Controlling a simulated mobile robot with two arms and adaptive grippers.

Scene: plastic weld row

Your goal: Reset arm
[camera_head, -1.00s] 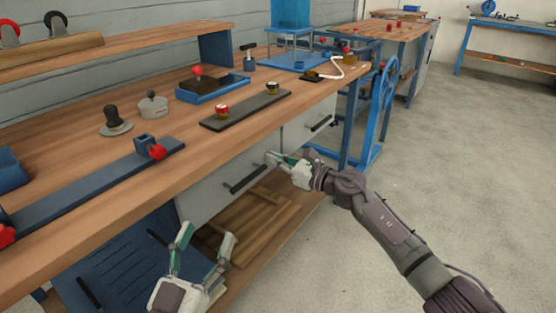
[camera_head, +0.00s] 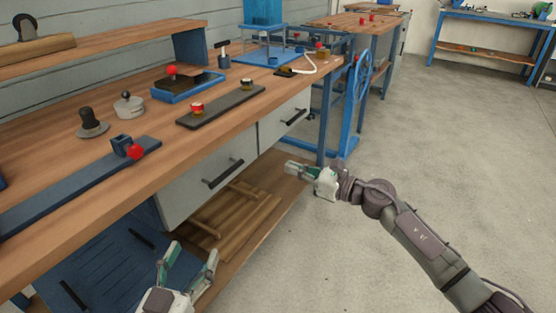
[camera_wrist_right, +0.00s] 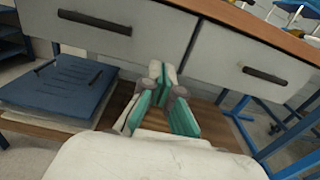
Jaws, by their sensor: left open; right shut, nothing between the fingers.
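My right gripper (camera_head: 290,167) is shut and empty, in front of the workbench's drawers and above its lower shelf, right of centre in the head view. In the right wrist view its closed fingers (camera_wrist_right: 163,90) point at the gap between two grey drawers. My left gripper (camera_head: 190,250) is open and empty at the bottom of the head view, beside the lower shelf. The left drawer (camera_head: 187,190) and the right drawer (camera_head: 275,128) look shut, each with a black handle. Neither gripper touches a handle.
The wooden workbench (camera_head: 120,185) carries a blue clamp bar with a red knob (camera_head: 135,152), a dark bar with two knobs (camera_head: 222,105), and a blue tray (camera_head: 160,96). A blue wheel (camera_head: 363,80) stands at the bench's end. The concrete floor (camera_head: 450,140) at right is clear.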

